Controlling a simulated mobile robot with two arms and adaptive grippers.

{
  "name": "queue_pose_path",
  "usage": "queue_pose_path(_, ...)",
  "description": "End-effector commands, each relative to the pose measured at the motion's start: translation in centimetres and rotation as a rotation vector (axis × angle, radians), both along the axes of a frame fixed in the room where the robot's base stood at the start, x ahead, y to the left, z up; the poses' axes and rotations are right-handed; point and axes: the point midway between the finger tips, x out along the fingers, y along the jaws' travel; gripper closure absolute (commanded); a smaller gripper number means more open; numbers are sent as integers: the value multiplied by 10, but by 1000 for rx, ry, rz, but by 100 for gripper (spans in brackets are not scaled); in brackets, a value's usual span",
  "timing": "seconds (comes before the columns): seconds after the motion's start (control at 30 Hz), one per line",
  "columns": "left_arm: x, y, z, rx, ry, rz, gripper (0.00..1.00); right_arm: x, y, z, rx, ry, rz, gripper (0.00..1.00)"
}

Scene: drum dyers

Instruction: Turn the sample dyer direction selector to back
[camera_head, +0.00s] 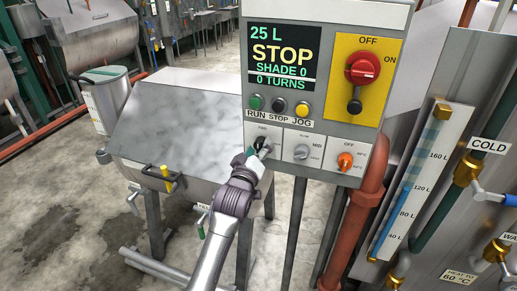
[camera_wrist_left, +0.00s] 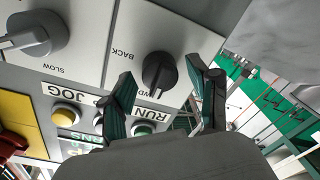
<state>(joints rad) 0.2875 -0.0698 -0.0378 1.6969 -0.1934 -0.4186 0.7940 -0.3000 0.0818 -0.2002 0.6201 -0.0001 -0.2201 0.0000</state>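The direction selector is a black knob on a light panel. In the head view the knob (camera_head: 264,143) is the leftmost selector of the lower row. It shows large in the left wrist view (camera_wrist_left: 158,74), upside down, with BACK at its upper left and a partly hidden FWD label below. Its ridge points down in that view, towards the FWD side, away from BACK. My left gripper (camera_head: 254,155) is at the knob. In the wrist view its two dark fingers (camera_wrist_left: 162,80) stand open on either side of the knob, with small gaps visible. My right gripper is not in view.
The display (camera_head: 283,57) reads STOP. RUN, STOP and JOG buttons (camera_head: 278,106) sit just above. A grey speed selector (camera_head: 302,151) and an orange knob (camera_head: 345,161) are to the right. A red main switch (camera_head: 362,68) is on yellow. A grey drum housing (camera_head: 175,120) stands left.

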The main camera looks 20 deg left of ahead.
Motion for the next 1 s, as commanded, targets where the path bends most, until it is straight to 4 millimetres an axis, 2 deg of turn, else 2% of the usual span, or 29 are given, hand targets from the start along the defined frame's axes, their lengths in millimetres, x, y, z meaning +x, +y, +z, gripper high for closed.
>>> queue_pose_path(0.03,0,0,0,0,0,0,52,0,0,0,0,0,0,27)
queue_pose_path(0.3,0,0,0,0,1,-1,96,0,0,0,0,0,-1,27)
queue_pose_path(0.67,0,0,0,65,-1,-1,96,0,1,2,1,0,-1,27)
queue_pose_path(1.0,0,0,-1,319,-8,-1,96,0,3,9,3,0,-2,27)
